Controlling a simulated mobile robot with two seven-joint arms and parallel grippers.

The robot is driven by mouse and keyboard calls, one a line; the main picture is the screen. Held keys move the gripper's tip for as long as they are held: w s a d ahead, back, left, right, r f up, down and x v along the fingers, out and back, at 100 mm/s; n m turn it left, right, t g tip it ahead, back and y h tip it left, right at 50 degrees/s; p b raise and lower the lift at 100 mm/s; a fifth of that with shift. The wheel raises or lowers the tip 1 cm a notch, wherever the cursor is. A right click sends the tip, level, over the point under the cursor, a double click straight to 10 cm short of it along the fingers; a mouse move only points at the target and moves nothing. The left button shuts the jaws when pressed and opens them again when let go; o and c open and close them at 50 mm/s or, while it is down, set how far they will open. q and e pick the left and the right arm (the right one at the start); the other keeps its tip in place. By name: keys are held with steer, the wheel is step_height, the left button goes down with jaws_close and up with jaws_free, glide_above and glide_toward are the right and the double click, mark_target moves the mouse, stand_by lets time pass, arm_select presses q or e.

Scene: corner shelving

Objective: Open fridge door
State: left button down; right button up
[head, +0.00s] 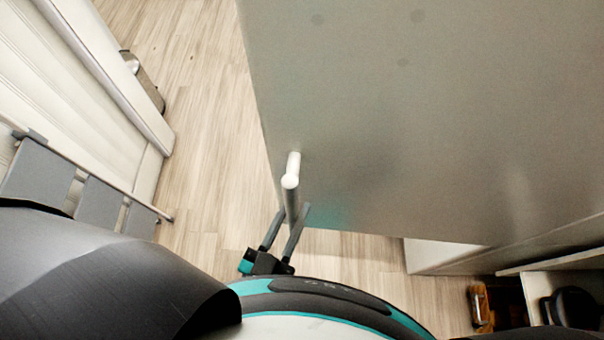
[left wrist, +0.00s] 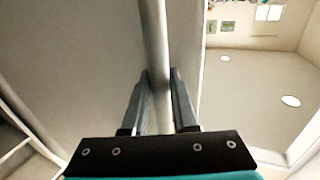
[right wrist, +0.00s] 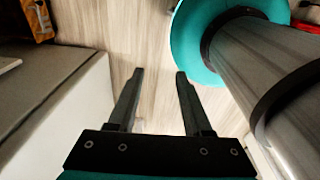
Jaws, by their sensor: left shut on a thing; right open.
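The fridge door (head: 400,100) is a large grey panel filling the middle and right of the head view. Its pale bar handle (head: 291,182) stands near the door's left edge. My left gripper (head: 293,209) is shut on the handle, one finger on each side. In the left wrist view the handle (left wrist: 154,35) runs up between the fingers, with the grey door face to its left. How far the door stands open cannot be told. My right gripper (right wrist: 160,73) is open and empty, with floor behind its fingers; it is not clear in the head view.
A white panelled unit (head: 70,60) and grey panels (head: 85,195) stand at the left. A white cabinet side (right wrist: 75,125) is close left of my right gripper. An orange package (right wrist: 38,18) sits beyond it.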

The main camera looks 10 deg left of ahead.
arm_select(q)
steer(key=shift+s+d+f, duration=0.1)
steer(key=shift+s+d, duration=0.05)
steer(key=shift+s, duration=0.45)
steer(key=shift+s+d+f, duration=0.1)
steer(key=shift+s+d, duration=0.05)
steer(key=shift+s, duration=0.4)
steer(key=c, duration=0.7)
jaws_free()
steer(key=shift+w+r, duration=0.1)
steer(key=shift+r, duration=0.05)
arm_select(e)
steer(key=shift+a, duration=0.6)
arm_select(q)
steer(key=shift+w, duration=0.1)
